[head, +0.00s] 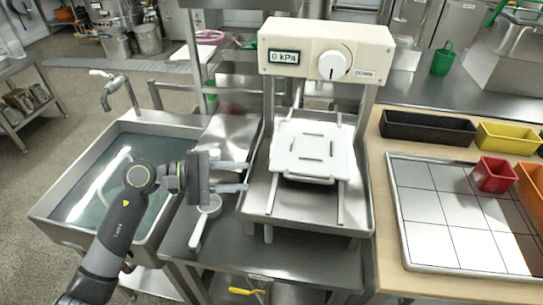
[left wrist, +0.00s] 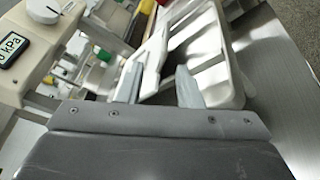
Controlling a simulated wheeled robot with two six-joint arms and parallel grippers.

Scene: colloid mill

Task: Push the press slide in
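The press slide is a white plate (head: 304,140) with dark slots, lying on two rails in a metal tray under the press head (head: 322,45). It sticks out toward me, with a handle bar (head: 309,179) along its front edge. My left gripper (head: 247,176) is left of the slide, beside the tray's left side. Its two fingers point right, apart and empty, and do not touch the slide. In the left wrist view the open fingers of my left gripper (left wrist: 158,88) show with the white slide (left wrist: 155,52) beyond them. My right gripper is not in view.
A water-filled sink (head: 95,185) with a tap stands at left. A small white-handled valve (head: 207,210) sits below my left gripper. A wooden table at right holds a tiled tray (head: 425,262) and several coloured bins. The press display (head: 284,57) reads 0 kPa.

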